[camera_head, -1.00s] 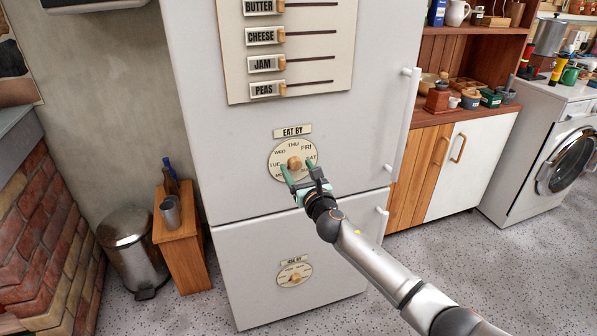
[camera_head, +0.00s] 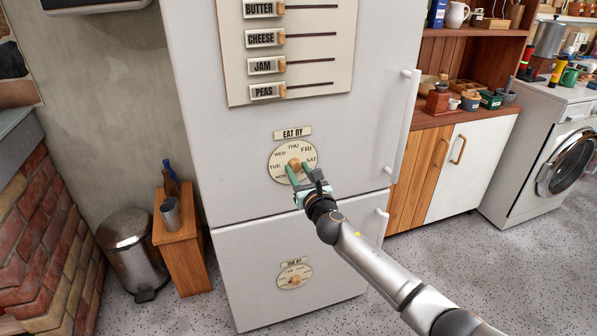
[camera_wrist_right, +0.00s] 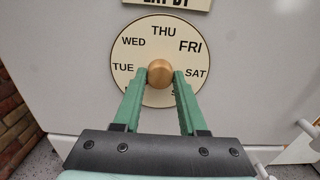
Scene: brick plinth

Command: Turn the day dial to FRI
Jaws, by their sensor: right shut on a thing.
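The round cream day dial (camera_head: 281,165) is on the white fridge door under an EAT BY label (camera_head: 293,133). It also fills the middle of the right wrist view (camera_wrist_right: 140,95), with THU at the top, FRI upper right, SAT right, WED and TUE left. FRI is printed larger than the other days. My right gripper (camera_head: 295,168) is shut on the dial's wooden centre knob (camera_wrist_right: 160,73), its green fingers on either side. The fingers hide the lower day names. Which way the knob points cannot be told. My left gripper is not in view.
A second dial (camera_head: 295,277) is on the lower fridge door. Sliders labelled BUTTER, CHEESE, JAM and PEAS sit on a panel (camera_head: 325,75) above. A vertical door handle (camera_head: 405,125) is at right. A bin (camera_head: 132,250) and small wooden stand (camera_head: 185,255) are at left.

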